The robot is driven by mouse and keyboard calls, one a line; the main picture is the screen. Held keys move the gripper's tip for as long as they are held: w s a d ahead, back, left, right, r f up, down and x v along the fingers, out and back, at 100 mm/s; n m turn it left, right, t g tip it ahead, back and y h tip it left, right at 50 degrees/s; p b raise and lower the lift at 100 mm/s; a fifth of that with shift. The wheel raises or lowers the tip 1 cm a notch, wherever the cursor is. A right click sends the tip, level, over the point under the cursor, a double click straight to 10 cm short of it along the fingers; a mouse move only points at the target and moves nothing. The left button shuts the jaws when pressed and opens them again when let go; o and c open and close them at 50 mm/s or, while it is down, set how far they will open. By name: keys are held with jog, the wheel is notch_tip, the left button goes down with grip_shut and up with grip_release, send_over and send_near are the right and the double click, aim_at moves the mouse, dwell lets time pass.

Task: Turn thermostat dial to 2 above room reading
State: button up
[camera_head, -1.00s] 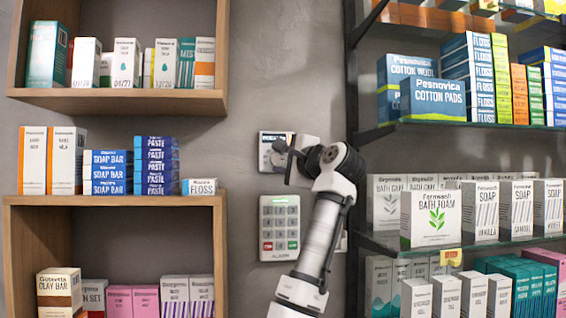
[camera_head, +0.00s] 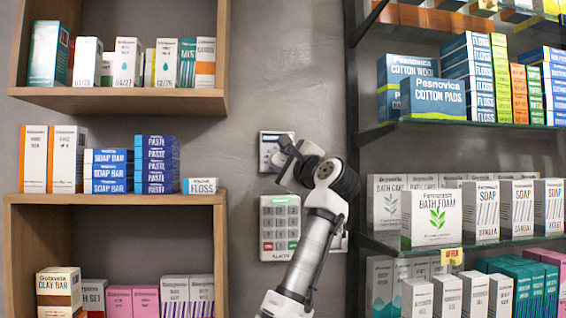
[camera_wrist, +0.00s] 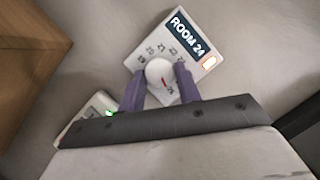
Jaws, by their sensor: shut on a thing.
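The thermostat (camera_wrist: 201,36) is a white wall unit, tilted in the wrist view, with a dark display reading "ROOM 24" and a small lit orange-white patch. Its round white dial (camera_wrist: 159,71) has a red mark pointing toward the lower part of the picture. In the head view the thermostat (camera_head: 268,150) is partly hidden behind my gripper (camera_head: 284,152).
Wooden shelves (camera_head: 120,198) with boxes stand to the left. Glass shelves (camera_head: 430,125) with a dark upright stand close on the right.

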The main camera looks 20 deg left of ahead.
jog(key=o, duration=1)
jog(key=b+v, duration=0.6)
jog(key=v, duration=0.7)
jog(key=shift+s+d+f+b, duration=0.1)
jog(key=shift+s+d+b, duration=0.15)
jog(key=shift+b, duration=0.05)
jog(key=shift+d+f, duration=0.1)
